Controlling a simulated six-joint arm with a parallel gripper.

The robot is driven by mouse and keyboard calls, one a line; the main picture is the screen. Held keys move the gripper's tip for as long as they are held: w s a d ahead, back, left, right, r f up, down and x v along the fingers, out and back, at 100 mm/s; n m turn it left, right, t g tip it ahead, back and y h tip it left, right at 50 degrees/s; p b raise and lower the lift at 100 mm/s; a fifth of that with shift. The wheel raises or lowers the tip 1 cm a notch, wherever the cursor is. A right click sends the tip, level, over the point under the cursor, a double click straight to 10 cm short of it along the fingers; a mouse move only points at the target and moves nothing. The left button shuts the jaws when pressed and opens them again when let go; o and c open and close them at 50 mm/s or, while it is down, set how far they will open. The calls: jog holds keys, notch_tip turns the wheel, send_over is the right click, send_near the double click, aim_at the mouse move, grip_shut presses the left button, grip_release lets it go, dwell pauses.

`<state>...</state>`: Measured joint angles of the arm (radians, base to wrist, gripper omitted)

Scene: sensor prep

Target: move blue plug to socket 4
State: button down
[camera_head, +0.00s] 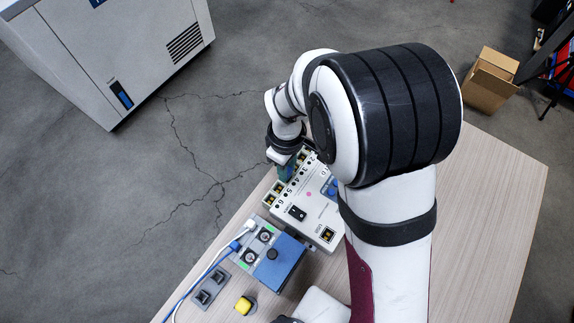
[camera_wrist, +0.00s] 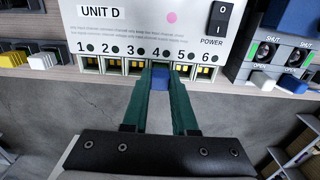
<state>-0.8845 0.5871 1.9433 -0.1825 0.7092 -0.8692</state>
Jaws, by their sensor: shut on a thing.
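The white unit marked UNIT D (camera_wrist: 130,25) has a row of numbered sockets, 1 to 6, along its near edge in the wrist view. My gripper (camera_wrist: 163,80) has long green fingers, shut on the blue plug (camera_wrist: 160,84). The plug is under the label 4, between sockets 3 (camera_wrist: 133,67) and 5 (camera_wrist: 183,71). It covers socket 4, and I cannot tell whether it is seated in it. In the head view my gripper (camera_head: 288,168) is at the unit's (camera_head: 318,205) left edge, and the plug is hard to make out.
A grey box with SHUT and OPEN labels (camera_wrist: 282,55) stands right of the unit, with a white plug (camera_wrist: 262,80) and a blue plug (camera_wrist: 292,84) at its front. The table's (camera_head: 490,210) right side is clear.

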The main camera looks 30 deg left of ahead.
jog(key=shift+f, duration=0.35)
dwell(0.8)
jog(key=shift+c, duration=2.3)
grip_release()
jog(key=shift+r, duration=3.5)
jog(key=s+d+r+m, duration=0.1)
jog(key=d+r+m, duration=0.2)
jog(key=d+m, duration=0.3)
jog(key=s+d+r+m+y, duration=0.1)
jog(key=d+r+m, duration=0.25)
jog(key=d, duration=0.45)
jog(key=s+d+r+m, duration=0.2)
jog(key=d+r+m, duration=0.1)
jog(key=d+m, duration=0.35)
jog(key=s+d+m, duration=0.5)
jog(key=s+m, duration=0.2)
jog(key=shift+r+m+y, duration=0.2)
jog(key=shift+m+y, duration=0.1)
jog(key=shift+y, duration=0.1)
